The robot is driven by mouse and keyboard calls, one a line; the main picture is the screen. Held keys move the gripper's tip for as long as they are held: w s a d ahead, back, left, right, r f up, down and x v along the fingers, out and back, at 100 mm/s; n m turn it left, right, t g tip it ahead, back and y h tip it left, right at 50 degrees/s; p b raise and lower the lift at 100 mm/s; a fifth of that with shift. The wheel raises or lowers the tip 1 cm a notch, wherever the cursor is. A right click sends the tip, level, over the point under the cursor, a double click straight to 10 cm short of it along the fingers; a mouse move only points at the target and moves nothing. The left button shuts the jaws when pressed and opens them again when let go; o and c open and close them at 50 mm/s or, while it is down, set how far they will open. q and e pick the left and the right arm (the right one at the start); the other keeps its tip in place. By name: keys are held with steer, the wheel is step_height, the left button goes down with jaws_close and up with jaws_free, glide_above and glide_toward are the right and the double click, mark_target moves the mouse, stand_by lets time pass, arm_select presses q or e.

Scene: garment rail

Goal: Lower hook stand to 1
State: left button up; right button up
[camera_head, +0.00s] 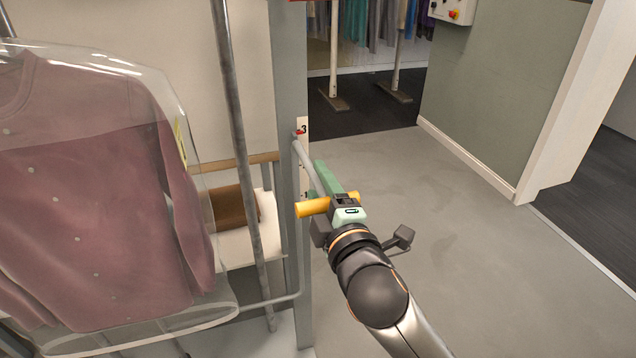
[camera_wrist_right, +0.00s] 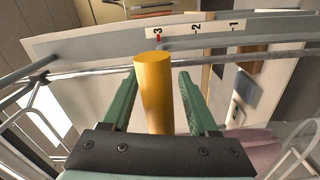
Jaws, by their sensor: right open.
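The hook stand's upright post (camera_head: 289,100) carries a scale plate (camera_wrist_right: 205,28) marked 3, 2 and 1. A small red pointer (camera_wrist_right: 158,38) sits at the 3 and also shows in the head view (camera_head: 300,131). A yellow cylindrical handle (camera_head: 310,208) sticks out beside the post. My right gripper (camera_head: 322,180) is at the handle with its green fingers open. In the right wrist view the handle (camera_wrist_right: 154,90) stands between the two fingers (camera_wrist_right: 154,82), with a gap on each side. My left gripper is not in view.
A mauve garment in a clear cover (camera_head: 95,190) hangs at the left, beside a grey metal pole (camera_head: 235,110). A shelf with a brown item (camera_head: 235,206) is behind the post. The floor (camera_head: 480,270) at the right is clear.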

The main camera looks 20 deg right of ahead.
jaws_close()
stand_by(0.4)
stand_by(1.0)
